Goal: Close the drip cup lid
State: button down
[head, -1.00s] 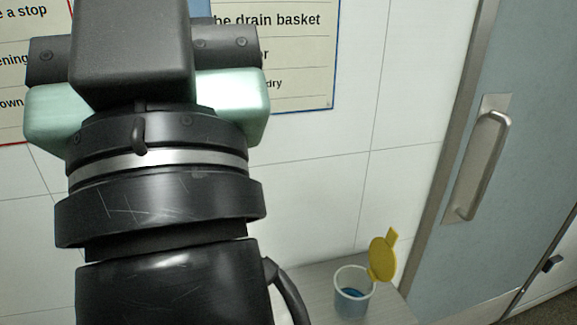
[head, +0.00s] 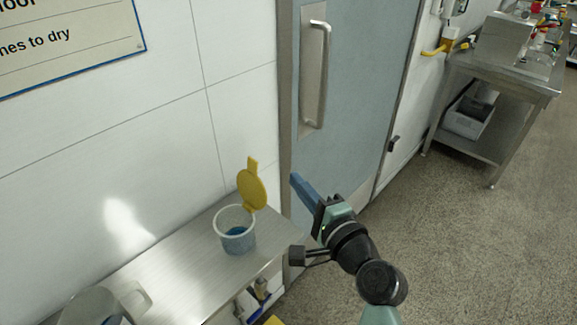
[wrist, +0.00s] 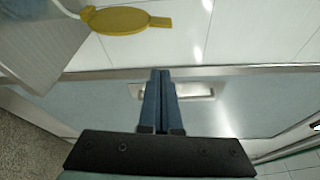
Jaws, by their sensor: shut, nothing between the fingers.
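The drip cup (head: 235,243) is a clear white cup with blue liquid in it, upright near the right end of a steel bench. Its yellow lid (head: 252,189) stands open and upright at the cup's rear right rim, its tab pointing up. My gripper (head: 294,177) has its blue fingers together, empty, in the air to the right of the lid and apart from it. In the wrist view, the shut fingers (wrist: 160,74) point at the door, with the lid (wrist: 118,21) at upper left and part of the cup (wrist: 38,16) in the top left corner.
The steel bench (head: 165,262) is clear around the cup; a jug (head: 97,304) stands at its near left end. A white tiled wall (head: 110,150) rises behind. A blue-grey door (head: 360,90) with a steel handle (head: 315,75) is behind my gripper. Another steel table (head: 500,85) is far right.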

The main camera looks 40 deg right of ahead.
jog(key=w+a+p, duration=0.2)
jog(key=w+p, duration=0.1)
jog(key=w, duration=0.4)
jog(key=shift+w+a+r, duration=0.15)
jog(key=shift+w+a, duration=0.1)
jog(key=shift+w, duration=0.15)
jog(key=shift+s+a+f+n+t+y+b, duration=0.35)
jog(key=shift+a+f+n+t+y+b, duration=0.5)
jog(key=shift+a+f+n+b, duration=4)
jog(key=shift+s+d+r+n+t+y+b, duration=0.25)
jog(key=shift+r+n+t+y+b, duration=1.2)
jog(key=shift+b, duration=7.2)
jog(key=shift+s+a+f+n+y+b, duration=0.45)
jog(key=shift+a+f+n+b, duration=1.6)
jog(key=shift+n+b, duration=3.75)
jog(key=shift+a+r+m+b, duration=0.3)
jog(key=shift+a+m+b, duration=0.05)
jog(key=shift+m+b, duration=0.75)
